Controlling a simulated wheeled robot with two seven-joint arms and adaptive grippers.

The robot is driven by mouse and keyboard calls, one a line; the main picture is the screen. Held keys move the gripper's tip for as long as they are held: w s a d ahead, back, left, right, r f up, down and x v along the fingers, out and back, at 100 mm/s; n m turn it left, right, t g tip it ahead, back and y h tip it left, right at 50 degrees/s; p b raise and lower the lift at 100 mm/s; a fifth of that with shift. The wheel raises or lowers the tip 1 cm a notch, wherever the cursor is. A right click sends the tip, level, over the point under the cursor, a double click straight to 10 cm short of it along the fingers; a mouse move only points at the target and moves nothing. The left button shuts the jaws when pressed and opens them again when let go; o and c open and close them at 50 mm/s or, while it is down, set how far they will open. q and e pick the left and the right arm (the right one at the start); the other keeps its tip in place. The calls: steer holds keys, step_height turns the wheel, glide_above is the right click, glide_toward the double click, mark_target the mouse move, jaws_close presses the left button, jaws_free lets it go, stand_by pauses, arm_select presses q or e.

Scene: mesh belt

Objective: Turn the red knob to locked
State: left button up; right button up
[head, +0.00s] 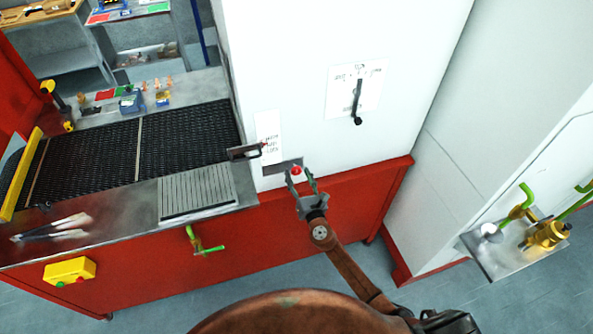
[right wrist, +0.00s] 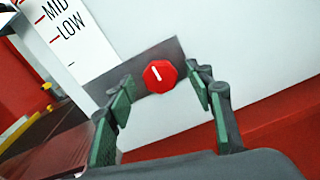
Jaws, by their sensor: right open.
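The red knob (head: 296,170) sits on a grey plate (head: 277,167) on the white cabinet wall. In the right wrist view the knob (right wrist: 160,76) is an octagon with a short white mark tilted a little left of upright. Its plate (right wrist: 172,58) runs slantwise behind it, and I see no readable lettering there. My right gripper (head: 306,183) is open in front of the knob. In the right wrist view its green-padded fingers (right wrist: 162,97) stand to the left and right of the knob, apart from it. My left gripper is not in view.
A white scale with MID and LOW marks (right wrist: 72,38) is left of the knob. A metal handle (head: 245,152) juts out nearby. A black lever (head: 357,103) is higher on the wall. The black mesh belt (head: 185,138) lies left, above the red base (head: 150,262).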

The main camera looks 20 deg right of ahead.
steer(key=shift+w, duration=1.3)
steer(key=c, duration=1.2)
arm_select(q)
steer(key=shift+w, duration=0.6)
arm_select(e)
steer(key=shift+o, duration=0.2)
